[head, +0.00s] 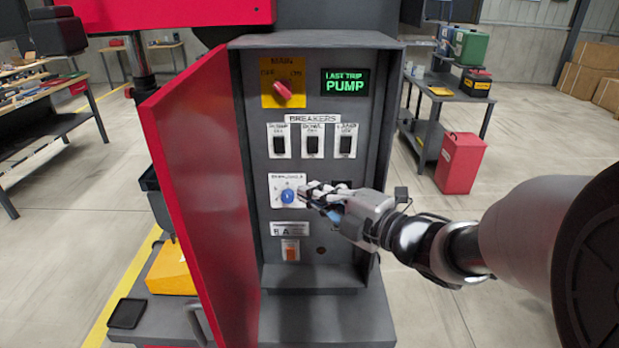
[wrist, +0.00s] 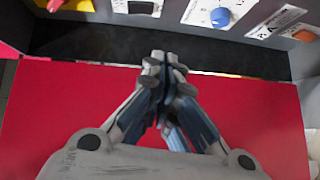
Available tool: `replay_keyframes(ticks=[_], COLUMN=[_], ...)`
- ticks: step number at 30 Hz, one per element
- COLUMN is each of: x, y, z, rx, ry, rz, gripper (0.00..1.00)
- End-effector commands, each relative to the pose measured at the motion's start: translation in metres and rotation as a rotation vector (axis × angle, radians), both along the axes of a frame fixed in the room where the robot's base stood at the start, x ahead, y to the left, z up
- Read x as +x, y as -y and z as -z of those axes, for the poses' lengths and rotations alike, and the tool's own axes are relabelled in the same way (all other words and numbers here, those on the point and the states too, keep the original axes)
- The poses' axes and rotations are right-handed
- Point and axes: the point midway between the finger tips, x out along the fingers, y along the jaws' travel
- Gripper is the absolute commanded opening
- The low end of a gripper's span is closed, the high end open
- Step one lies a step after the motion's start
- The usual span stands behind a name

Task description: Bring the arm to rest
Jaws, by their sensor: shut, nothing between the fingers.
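My gripper (head: 318,195) is shut and empty. In the head view it is in front of the open electrical cabinet (head: 394,130), close to the blue knob (head: 287,196) and just right of it. I cannot tell from this view whether it touches the panel. In the wrist view my gripper (wrist: 165,66) has its fingertips together above the red door (wrist: 50,115), with the blue knob (wrist: 220,17) apart from it at the upper right. My arm reaches in from the right of the head view.
The red door (head: 203,190) stands open on the cabinet's left. The panel has a red main switch (head: 283,91), three breakers (head: 312,141) and a green-lit display (head: 345,82).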

Motion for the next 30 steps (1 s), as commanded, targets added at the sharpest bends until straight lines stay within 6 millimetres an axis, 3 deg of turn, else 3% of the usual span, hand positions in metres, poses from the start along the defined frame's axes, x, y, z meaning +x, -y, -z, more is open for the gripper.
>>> replay_keyframes(ticks=[4, 7, 11, 14, 17, 21, 25, 30], x=[0.002, 0.009, 0.012, -0.002, -0.031, -0.092, -0.16, -0.234], y=[0.003, 0.018, 0.059, 0.096, 0.128, 0.152, 0.149, 0.125], z=[-0.002, -0.006, -0.013, -0.013, -0.006, 0.016, 0.042, 0.068], rx=[0.0, 0.005, 0.063, 0.161, 0.294, 0.507, 0.702, 0.865], ry=[-0.011, -0.059, -0.191, -0.324, -0.47, -0.702, -0.942, -1.215], rz=[0.028, 0.131, 0.389, 0.616, 0.827, 1.085, 1.273, 1.422], gripper=[0.0, 0.0, 0.0, 0.0, 0.0, 0.0, 0.0, 0.0])
